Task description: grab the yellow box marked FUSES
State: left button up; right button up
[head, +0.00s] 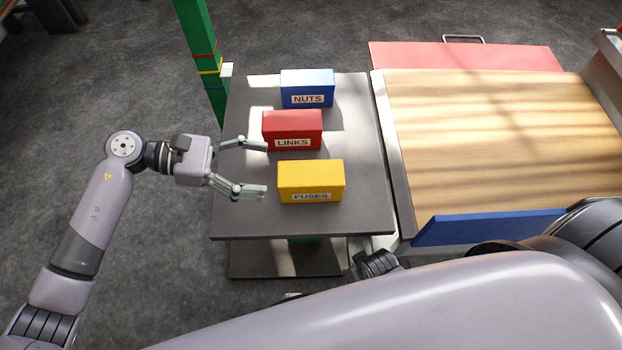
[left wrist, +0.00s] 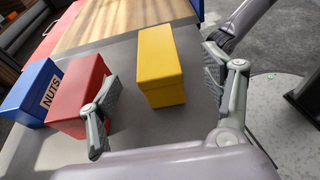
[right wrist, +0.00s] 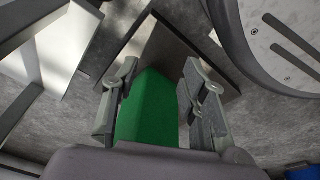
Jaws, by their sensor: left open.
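The yellow box marked FUSES (head: 311,180) sits upright at the front of the grey table, its label facing the front edge. In the left wrist view the yellow box (left wrist: 160,65) shows beyond and between the open fingers. My left gripper (head: 264,168) is open and empty, just left of the yellow box, its fingers pointing right toward it and apart from it. My right gripper (right wrist: 152,112) has its fingers spread and is low down near the table's base. A green post shows between its fingers, seemingly behind them; nothing is held.
A red box marked LINKS (head: 292,130) stands close behind the yellow box, near the left gripper's far finger. A blue box marked NUTS (head: 307,88) is further back. The grey table (head: 232,222) adjoins a wood-topped surface (head: 500,130) with a blue edge board (head: 485,227). A green post (head: 197,50) stands back left.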

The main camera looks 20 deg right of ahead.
aim_at(308, 173)
pick_arm(q)
jog(key=x, duration=0.6)
jog(key=shift+w, duration=0.1)
jog(key=x, duration=0.4)
jog(key=shift+w+d+f+p, duration=0.2)
jog(key=shift+f+p, duration=0.05)
jog(key=shift+p, duration=0.15)
jog(key=shift+s+d+f, duration=0.1)
jog(key=shift+d, duration=0.2)
jog(key=shift+f, duration=0.1)
pick_arm(e)
jog(key=s+f, duration=0.2)
jog(key=shift+d+f, duration=0.15)
jog(key=shift+f, duration=0.25)
pick_arm(q)
jog(key=shift+c, duration=0.5)
jog(key=c, duration=1.6)
grip_shut()
pick_arm(e)
jog(key=shift+w+r, duration=0.15)
jog(key=shift+w, duration=0.05)
